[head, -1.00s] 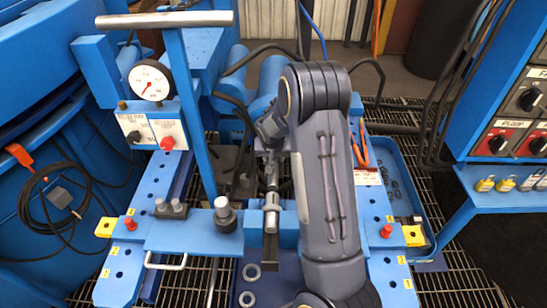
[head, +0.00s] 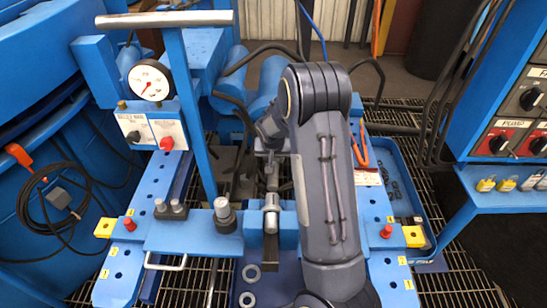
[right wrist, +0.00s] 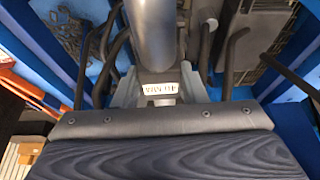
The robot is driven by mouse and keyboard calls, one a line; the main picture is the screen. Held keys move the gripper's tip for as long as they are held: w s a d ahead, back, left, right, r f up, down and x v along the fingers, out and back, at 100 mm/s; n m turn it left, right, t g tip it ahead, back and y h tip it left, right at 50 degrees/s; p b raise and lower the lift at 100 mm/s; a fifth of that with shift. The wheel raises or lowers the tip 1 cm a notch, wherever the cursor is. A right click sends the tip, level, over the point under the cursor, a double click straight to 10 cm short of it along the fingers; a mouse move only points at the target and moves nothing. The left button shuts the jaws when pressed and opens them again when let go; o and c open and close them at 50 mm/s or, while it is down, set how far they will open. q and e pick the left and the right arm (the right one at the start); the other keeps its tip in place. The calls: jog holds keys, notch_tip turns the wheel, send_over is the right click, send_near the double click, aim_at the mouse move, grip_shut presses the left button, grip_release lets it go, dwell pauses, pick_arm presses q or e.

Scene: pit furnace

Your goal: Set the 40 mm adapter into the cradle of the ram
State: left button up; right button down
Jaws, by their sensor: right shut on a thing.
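My right gripper (head: 271,172) reaches down at the middle of the blue frame, partly hidden by my own arm in the head view. In the right wrist view its grey fingers (right wrist: 158,97) are shut on the 40 mm adapter (right wrist: 158,89), whose small white label shows upside down between them. A silver cylinder (head: 271,202) lies over the blue crossbeam, in line with the gripper; it looms large in the right wrist view (right wrist: 155,35). Whether the adapter touches this cylinder or the cradle cannot be told; the cradle is not clearly visible. My left gripper is out of view.
Stubby grey cylinders (head: 224,214) stand on the crossbeam (head: 185,238) to the left. A gauge (head: 150,82) stands at the back left. Orange-handled pliers (head: 363,148) and a blue tray (head: 428,225) are at the right. Black hoses (head: 238,105) run behind the gripper.

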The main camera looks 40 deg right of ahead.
jog(key=shift+f, duration=0.1)
jog(key=shift+a+f+b, duration=0.1)
jog(key=shift+f+b, duration=0.3)
jog(key=shift+b, duration=0.25)
jog(key=shift+w+f, duration=0.1)
jog(key=shift+f, duration=0.25)
jog(key=c, duration=1)
grip_release()
jog(key=shift+r, duration=0.1)
jog(key=shift+o, duration=0.9)
